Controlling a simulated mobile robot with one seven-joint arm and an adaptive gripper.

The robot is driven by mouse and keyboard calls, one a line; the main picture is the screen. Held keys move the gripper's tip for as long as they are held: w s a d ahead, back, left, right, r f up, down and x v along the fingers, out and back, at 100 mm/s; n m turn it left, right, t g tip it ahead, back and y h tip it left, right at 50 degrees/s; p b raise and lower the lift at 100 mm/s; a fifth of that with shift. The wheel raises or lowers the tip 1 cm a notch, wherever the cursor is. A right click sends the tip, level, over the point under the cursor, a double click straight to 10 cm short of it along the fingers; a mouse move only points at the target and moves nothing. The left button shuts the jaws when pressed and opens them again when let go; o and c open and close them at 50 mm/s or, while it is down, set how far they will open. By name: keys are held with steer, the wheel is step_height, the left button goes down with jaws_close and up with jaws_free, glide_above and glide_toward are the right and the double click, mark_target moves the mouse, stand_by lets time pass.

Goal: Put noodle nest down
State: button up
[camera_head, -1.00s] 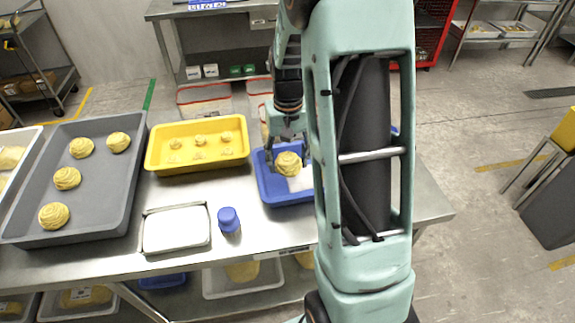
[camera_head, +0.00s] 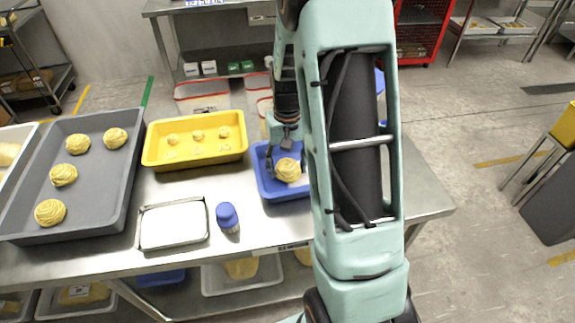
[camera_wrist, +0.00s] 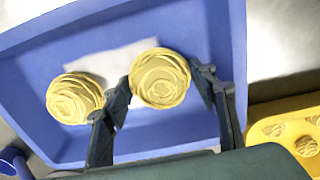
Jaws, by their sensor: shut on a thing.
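My gripper (camera_head: 288,166) is shut on a round yellow noodle nest (camera_head: 287,172). It holds the nest low inside the blue tray (camera_head: 264,183); I cannot tell whether the nest touches the tray floor. In the wrist view, the held nest (camera_wrist: 160,78) is between the two fingers, over the edge of a white sheet (camera_wrist: 118,60). A second noodle nest (camera_wrist: 75,97) lies in the blue tray beside it, just outside one finger. My arm hides the right part of the blue tray in the head view.
A yellow tray (camera_head: 150,158) with several small nests stands left of the blue tray. A grey tray (camera_head: 98,180) with several nests is farther left. A metal pan (camera_head: 173,225) and a blue-capped jar (camera_head: 228,217) stand in front. Bare table lies between jar and blue tray.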

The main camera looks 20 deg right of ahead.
mark_target(287, 164)
steer(key=o, duration=1.2)
steer(key=shift+r, duration=0.1)
step_height(287, 164, up, 13)
steer(key=shift+r+p, duration=0.1)
steer(key=shift+p, duration=0.6)
